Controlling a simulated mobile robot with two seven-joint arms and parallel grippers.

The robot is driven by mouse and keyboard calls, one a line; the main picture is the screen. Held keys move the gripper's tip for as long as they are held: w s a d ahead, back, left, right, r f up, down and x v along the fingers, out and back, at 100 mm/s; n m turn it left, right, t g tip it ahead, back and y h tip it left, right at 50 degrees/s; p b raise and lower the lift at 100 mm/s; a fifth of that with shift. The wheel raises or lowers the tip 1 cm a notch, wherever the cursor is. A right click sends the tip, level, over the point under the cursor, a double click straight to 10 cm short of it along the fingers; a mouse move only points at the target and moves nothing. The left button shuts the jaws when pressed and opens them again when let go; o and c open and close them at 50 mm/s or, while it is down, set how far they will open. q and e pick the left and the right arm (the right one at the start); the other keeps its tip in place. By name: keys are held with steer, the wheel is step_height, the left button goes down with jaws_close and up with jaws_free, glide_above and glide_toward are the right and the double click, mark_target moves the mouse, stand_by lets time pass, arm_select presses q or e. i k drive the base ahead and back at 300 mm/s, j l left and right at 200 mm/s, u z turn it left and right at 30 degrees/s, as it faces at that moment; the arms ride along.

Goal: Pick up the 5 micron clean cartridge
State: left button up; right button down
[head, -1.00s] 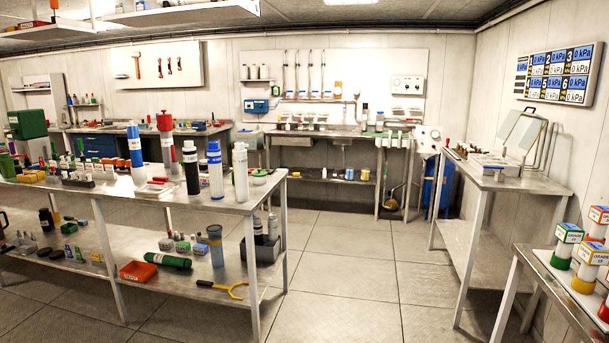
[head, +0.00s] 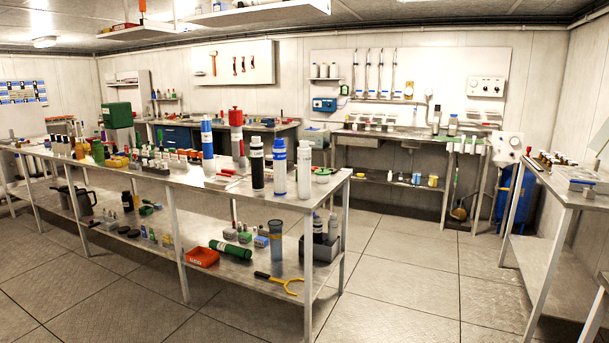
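Several upright cylinders that may be cartridges stand on the near end of the long steel bench (head: 335,186). There is a black one with a white band (head: 257,167), a white one with blue markings and a blue cap (head: 280,168), and a plain white one (head: 304,170). A blue and white cylinder (head: 207,145) and a grey one with a red top (head: 237,140) stand further left. The labels are too small to read, so I cannot tell which is the 5 micron clean cartridge. Neither of my grippers is in view.
The lower shelf holds a red tray (head: 202,257), a green roll (head: 231,249), a blue-grey cylinder (head: 275,240) and a yellow tool (head: 279,283). A side table (head: 560,190) stands at the right. The floor (head: 405,265) between is clear.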

mark_target(303, 155)
steer(key=i+l, duration=0.25)
steer(key=i, duration=0.2)
steer(key=i+l, duration=0.25)
steer(key=i, duration=0.15)
steer(key=i+l, duration=0.25)
steer(key=i, duration=0.2)
steer(key=i+l, duration=0.25)
steer(key=i, duration=0.15)
steer(key=z, duration=0.05)
